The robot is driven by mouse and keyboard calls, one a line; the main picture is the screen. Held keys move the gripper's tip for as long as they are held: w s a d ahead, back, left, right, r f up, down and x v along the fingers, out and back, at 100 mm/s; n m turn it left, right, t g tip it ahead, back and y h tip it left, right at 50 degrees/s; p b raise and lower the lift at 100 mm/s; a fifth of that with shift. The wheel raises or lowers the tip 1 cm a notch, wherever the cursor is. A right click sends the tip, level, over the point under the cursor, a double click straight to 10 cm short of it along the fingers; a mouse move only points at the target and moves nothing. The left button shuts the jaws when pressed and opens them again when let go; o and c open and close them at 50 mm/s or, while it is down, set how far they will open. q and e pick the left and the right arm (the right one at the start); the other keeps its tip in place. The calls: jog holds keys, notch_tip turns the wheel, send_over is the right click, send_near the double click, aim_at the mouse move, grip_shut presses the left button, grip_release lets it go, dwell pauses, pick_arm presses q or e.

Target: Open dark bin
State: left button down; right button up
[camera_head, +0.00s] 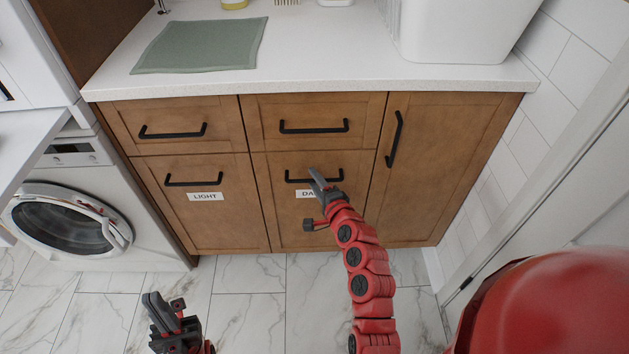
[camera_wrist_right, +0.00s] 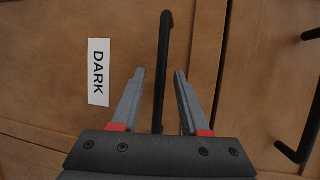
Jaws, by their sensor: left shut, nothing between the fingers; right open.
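The dark bin is a brown wooden front (camera_head: 280,225) in the lower middle of the cabinet, shut flush with its neighbours. Its white label (camera_head: 305,194) is partly hidden by my right gripper in the head view and reads DARK in the right wrist view (camera_wrist_right: 98,72). Its black bar handle (camera_head: 300,180) is above the label. My right gripper (camera_head: 316,178) is open at the handle. In the right wrist view the handle (camera_wrist_right: 163,60) runs between its two fingers (camera_wrist_right: 160,75), which are not closed on it. My left gripper (camera_head: 165,308) is shut and empty, low over the floor.
The LIGHT bin front (camera_head: 205,220) is to the left, with drawers above and a door (camera_head: 440,160) to the right. A washing machine (camera_head: 75,210) stands at far left. The white counter (camera_head: 310,75) holds a green cloth (camera_head: 200,45) and a white basket (camera_head: 455,30). The marble floor in front is clear.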

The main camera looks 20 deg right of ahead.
jog(key=shift+w+f, duration=0.1)
jog(key=shift+w, duration=0.15)
grip_shut()
dwell(1.4)
